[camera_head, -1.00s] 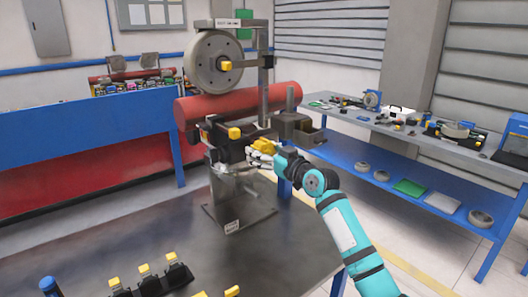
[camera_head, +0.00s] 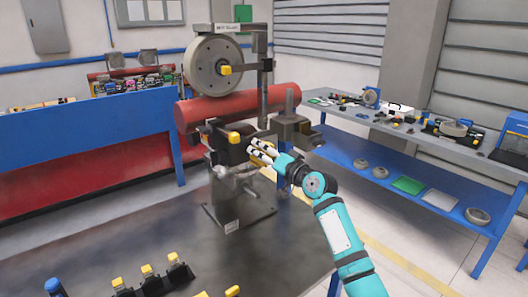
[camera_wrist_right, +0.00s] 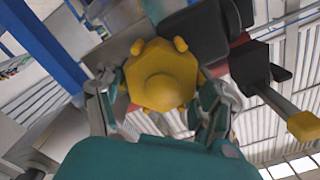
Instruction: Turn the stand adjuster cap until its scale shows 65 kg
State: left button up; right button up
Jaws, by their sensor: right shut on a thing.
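The stand (camera_head: 230,205) stands on the dark table, with a grey wheel (camera_head: 205,68) on top and a red roller across behind it. In the right wrist view the yellow adjuster cap (camera_wrist_right: 160,75), with rounded knobs on its edge, sits between the fingers of my right gripper (camera_wrist_right: 160,105). In the head view my right gripper (camera_head: 259,153) is at the stand's right side, shut on the cap, and its fingers mostly hide it. No scale reading is legible. My left gripper is not in view.
A yellow-tipped lever (camera_head: 234,138) sticks out just left of my right gripper. Several black clamps with yellow tips (camera_head: 147,270) stand at the table's front. A grey and blue bench (camera_head: 400,140) with tools stands at the right.

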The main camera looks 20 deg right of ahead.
jog(key=shift+f+m, duration=0.15)
jog(key=shift+m, duration=0.45)
jog(key=shift+f, duration=0.1)
jog(key=o, duration=0.9)
jog(key=shift+c, duration=0.2)
jog(key=o, duration=0.3)
jog(key=shift+s+d+r, duration=0.1)
jog(key=shift+d+r, duration=0.05)
jog(key=shift+r, duration=0.05)
jog(key=v, duration=1.2)
